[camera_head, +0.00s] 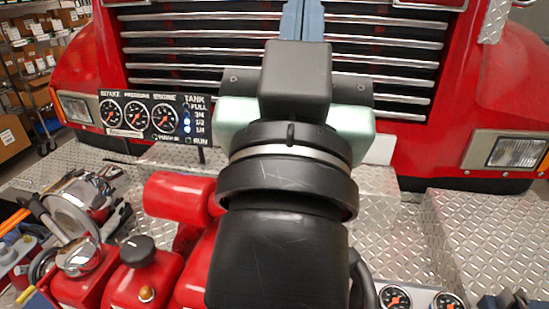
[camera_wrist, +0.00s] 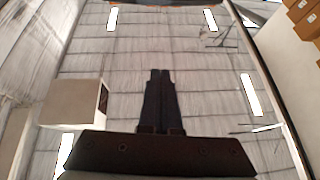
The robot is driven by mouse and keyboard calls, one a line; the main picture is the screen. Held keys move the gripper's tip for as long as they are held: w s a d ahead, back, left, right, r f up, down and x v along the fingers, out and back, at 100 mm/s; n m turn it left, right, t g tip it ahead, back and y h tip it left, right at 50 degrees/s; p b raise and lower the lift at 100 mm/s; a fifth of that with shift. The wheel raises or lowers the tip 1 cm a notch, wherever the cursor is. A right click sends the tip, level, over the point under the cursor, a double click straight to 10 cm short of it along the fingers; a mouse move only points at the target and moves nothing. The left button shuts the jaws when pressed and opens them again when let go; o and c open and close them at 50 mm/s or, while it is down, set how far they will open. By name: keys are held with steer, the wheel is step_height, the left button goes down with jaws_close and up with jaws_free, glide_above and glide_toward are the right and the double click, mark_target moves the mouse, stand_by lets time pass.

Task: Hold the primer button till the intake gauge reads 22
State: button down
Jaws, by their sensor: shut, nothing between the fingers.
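The intake gauge (camera_head: 111,113) is the leftmost of three round dials on a black panel, under a label that seems to read INTAKE. Its needle is orange; the value is too small to read. A small amber button (camera_head: 147,294) sits on a red housing at the lower left; I cannot tell whether it is the primer button. My gripper (camera_head: 304,18) is shut and empty, raised in front of the grille, well away from the panel and the amber button. In the wrist view its fingers (camera_wrist: 160,98) are together and point at the ceiling.
A red pump body (camera_head: 177,197) and a black knob (camera_head: 137,251) stand left of my arm. Two more gauges (camera_head: 397,297) show at the bottom right. Diamond-plate bumper (camera_head: 490,235) spreads around. The red truck's grille (camera_head: 385,60) is behind. My arm hides the middle.

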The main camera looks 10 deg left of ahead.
steer(key=w+a+f+g+p, duration=0.2)
steer(key=a+f+g+p, duration=0.65)
steer(key=f, duration=0.55)
steer(key=s+a+f+g+h+p, duration=0.1)
steer(key=s+a+f+g+p, duration=0.1)
steer(key=s+f+g, duration=0.4)
steer(key=s+f+p, duration=0.1)
steer(key=s+f, duration=0.2)
steer(key=f, duration=0.2)
steer(key=shift+s+a+m+g+h, duration=0.3)
steer(key=shift+s+a+g, duration=0.05)
steer(key=shift+a, duration=0.05)
steer(key=p+x, duration=0.1)
steer(key=x, duration=0.8)
steer(key=shift+w+p, duration=0.2)
steer(key=shift+p, duration=0.15)
step_height(320, 180, down, 4)
steer(key=shift+w+r+p, duration=0.15)
steer(key=shift+r+p, duration=0.1)
steer(key=shift+p, duration=0.2)
steer(key=shift+f, duration=0.5)
